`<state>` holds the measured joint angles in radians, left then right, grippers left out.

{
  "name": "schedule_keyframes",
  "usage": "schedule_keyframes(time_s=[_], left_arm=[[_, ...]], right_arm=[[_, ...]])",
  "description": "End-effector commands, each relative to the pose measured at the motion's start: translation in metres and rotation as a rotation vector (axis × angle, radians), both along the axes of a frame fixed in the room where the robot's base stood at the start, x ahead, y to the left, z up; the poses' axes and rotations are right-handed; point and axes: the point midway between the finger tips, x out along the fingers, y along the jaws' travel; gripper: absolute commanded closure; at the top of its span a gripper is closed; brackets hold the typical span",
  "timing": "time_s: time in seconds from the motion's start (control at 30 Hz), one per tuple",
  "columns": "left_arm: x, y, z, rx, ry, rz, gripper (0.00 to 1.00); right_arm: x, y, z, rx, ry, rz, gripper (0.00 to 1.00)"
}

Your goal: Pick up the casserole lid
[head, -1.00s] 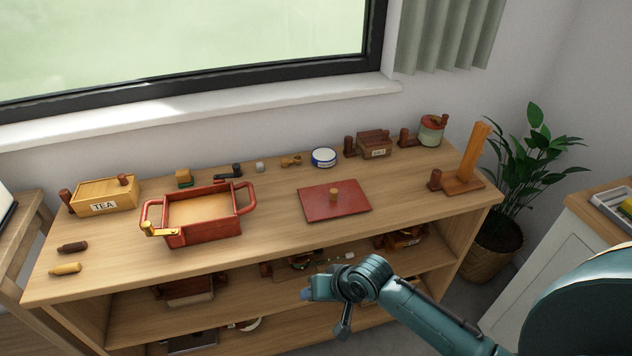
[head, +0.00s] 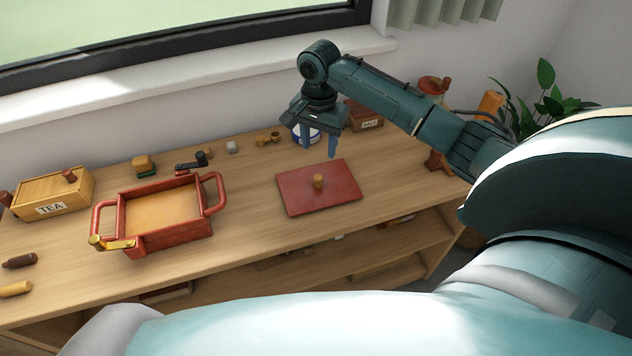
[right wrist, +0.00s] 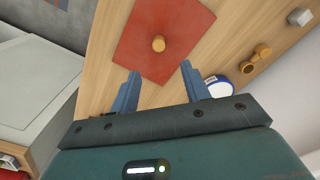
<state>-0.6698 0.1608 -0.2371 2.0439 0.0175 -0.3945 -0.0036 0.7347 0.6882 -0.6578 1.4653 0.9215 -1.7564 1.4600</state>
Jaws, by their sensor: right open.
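The casserole lid (head: 305,192) is a flat red rectangle with a small round wooden knob. It lies on the shelf top, to the right of the red casserole (head: 168,212), which is open and has two loop handles. My right gripper (head: 319,150) is open and empty, pointing down above the back edge of the lid. In the right wrist view the lid (right wrist: 178,28) and its knob (right wrist: 158,43) lie beyond the two blue fingers (right wrist: 159,88), in line with the gap between them. My left gripper does not show.
Behind the lid stand a blue and white tin (head: 300,134), partly hidden by my gripper, and a box (head: 368,122). A wooden box marked TEA (head: 55,195) is at the left. Small items (head: 232,147) line the back. Bare wood lies between casserole and lid.

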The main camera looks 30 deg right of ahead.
Motion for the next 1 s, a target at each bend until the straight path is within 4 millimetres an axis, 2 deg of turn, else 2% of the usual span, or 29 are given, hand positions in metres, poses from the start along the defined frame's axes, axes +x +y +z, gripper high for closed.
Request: schedule_keyframes(time_s=[0.03,0.13,0.43,0.7,1.0], left_arm=[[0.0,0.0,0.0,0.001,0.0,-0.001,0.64],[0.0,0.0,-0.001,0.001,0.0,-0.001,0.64],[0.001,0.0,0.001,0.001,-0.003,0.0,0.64],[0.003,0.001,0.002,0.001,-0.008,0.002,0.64],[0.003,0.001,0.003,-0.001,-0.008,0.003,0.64]], right_arm=[[0.0,0.0,-0.011,0.0,0.002,-0.001,0.53],[0.0,0.001,-0.029,-0.001,0.001,0.0,0.53],[-0.001,0.002,-0.054,0.001,-0.002,0.003,0.53],[-0.005,0.004,-0.092,0.0,-0.002,0.002,0.53],[-0.005,0.004,-0.098,0.0,-0.004,0.003,0.53]])
